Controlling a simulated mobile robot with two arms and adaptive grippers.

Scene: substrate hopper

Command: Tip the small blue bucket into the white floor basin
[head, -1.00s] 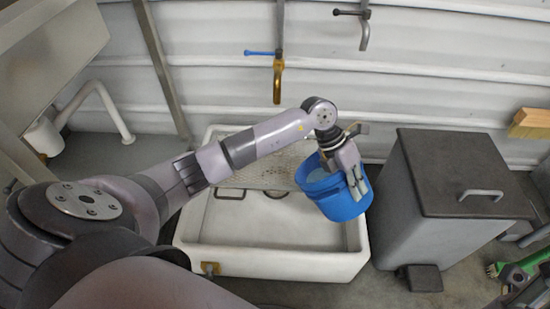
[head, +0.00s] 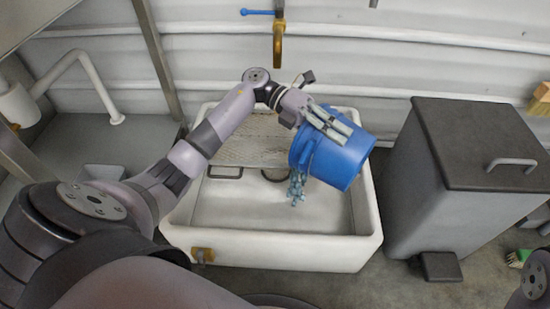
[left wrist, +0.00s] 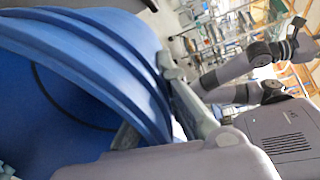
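The small blue bucket (head: 348,160) is tipped on its side above the right part of the white floor basin (head: 270,250). Its mouth faces left and down. Small blue-grey pieces (head: 297,187) fall from the mouth toward the basin floor. My left gripper (head: 328,124) is shut on the bucket's wall near the rim and holds it in the air. In the left wrist view the bucket (left wrist: 85,60) fills the left side, with the gripper fingers (left wrist: 160,110) at its rim. My right gripper is not visible.
A grey pedal bin (head: 480,150) stands close to the right of the basin. A perforated panel (head: 250,140) covers the back of the basin. A brass tap (head: 278,45) with a blue lever is on the wall behind. A green-bristled brush (head: 518,258) lies at the right.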

